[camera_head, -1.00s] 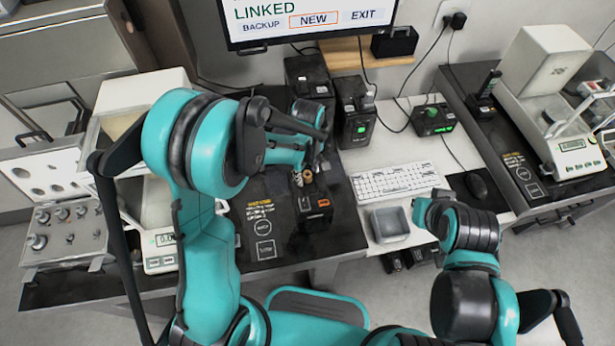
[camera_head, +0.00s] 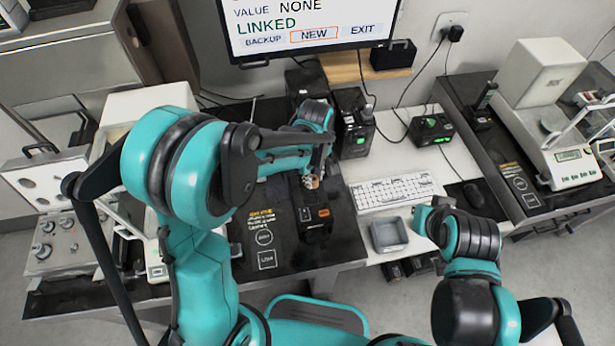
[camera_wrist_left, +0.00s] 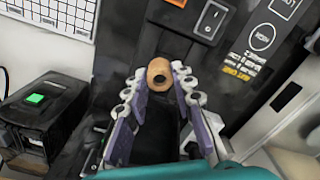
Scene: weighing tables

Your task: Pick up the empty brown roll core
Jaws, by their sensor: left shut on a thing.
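The brown roll core (camera_wrist_left: 159,75) is a short hollow tube, its dark hole showing in the left wrist view. My left gripper (camera_wrist_left: 154,88) is shut on it, with a finger on either side. In the head view the core (camera_head: 312,181) is a small brown spot at the gripper's tip, just behind the black label printer (camera_head: 315,222). I cannot tell whether the core is clear of the surface under it. My right arm is at the lower right; its gripper is not visible.
A black box with a green light (camera_head: 355,140), a white keyboard (camera_head: 395,191) and a grey tray (camera_head: 389,236) lie to the right. A balance stands left.

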